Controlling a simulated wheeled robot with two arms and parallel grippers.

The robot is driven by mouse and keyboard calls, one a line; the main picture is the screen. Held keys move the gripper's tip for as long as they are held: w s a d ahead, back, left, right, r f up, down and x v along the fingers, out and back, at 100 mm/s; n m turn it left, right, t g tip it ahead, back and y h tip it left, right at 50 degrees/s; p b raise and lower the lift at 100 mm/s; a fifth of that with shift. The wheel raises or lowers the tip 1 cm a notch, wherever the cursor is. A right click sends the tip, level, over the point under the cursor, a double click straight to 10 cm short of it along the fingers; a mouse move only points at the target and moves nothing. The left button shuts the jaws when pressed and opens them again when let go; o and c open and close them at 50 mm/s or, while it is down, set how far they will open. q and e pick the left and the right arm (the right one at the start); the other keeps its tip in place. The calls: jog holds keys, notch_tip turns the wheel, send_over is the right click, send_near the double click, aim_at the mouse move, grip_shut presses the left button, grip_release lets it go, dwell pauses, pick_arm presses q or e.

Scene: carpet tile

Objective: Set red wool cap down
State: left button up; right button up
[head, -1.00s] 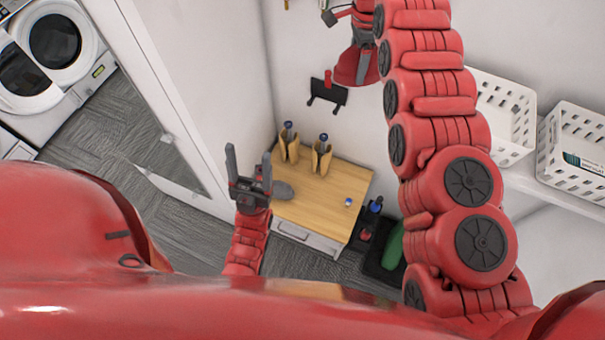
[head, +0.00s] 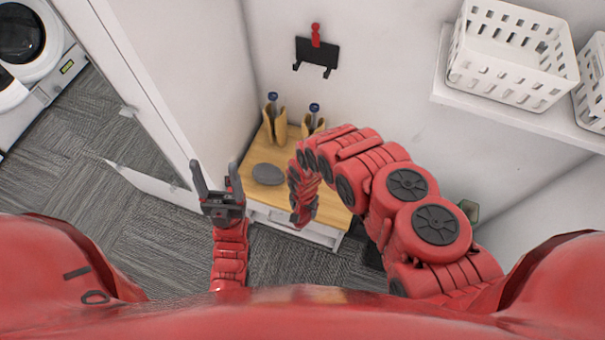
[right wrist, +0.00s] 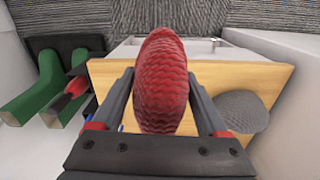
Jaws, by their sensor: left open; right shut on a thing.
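The red wool cap (right wrist: 162,82) is pinched between the two dark fingers of my right gripper (right wrist: 162,104) in the right wrist view. It appears to be above the wooden-topped cabinet (right wrist: 108,80); whether it touches the top I cannot tell. My left gripper (head: 213,180) is open and empty, left of the cabinet.
Two brown boot-like things (head: 275,124) with blue-topped items stand at the cabinet's back. A black hook rack (head: 317,52) is on the wall above. White baskets (head: 510,55) stand on a shelf at right. Green boots (right wrist: 58,75) stand left of the cabinet in the right wrist view.

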jog(key=shift+n, duration=0.5)
jog(key=s+f+b, duration=0.1)
jog(key=f, duration=0.1)
jog(key=s+f, duration=0.2)
jog(key=shift+s+f+b, duration=0.1)
jog(key=shift+s+b, duration=0.15)
jog(key=shift+b, duration=0.1)
jog(key=w+b, duration=0.2)
jog(key=b, duration=0.1)
jog(key=w+f+b, duration=0.1)
jog(key=w+b, duration=0.4)
jog(key=b, duration=0.1)
jog(key=shift+w+d+f, duration=0.15)
jog(key=shift+w+f, duration=0.15)
jog(key=shift+w, duration=0.1)
jog(key=shift+w+r+p, duration=0.55)
jog(key=shift+w+p, duration=0.1)
jog(key=w, duration=0.4)
jog(key=shift+w+f, duration=0.35)
jog(key=shift+w+d+b, duration=0.15)
jog(key=shift+w+b, duration=0.35)
jog(key=shift+w, duration=0.25)
notch_tip(320, 180, down, 2)
jog(key=shift+f+b, duration=0.1)
jog(key=shift+b, duration=0.7)
jog(key=shift+f+b, duration=0.7)
jog(key=shift+f, duration=0.05)
jog(key=shift+r, duration=0.15)
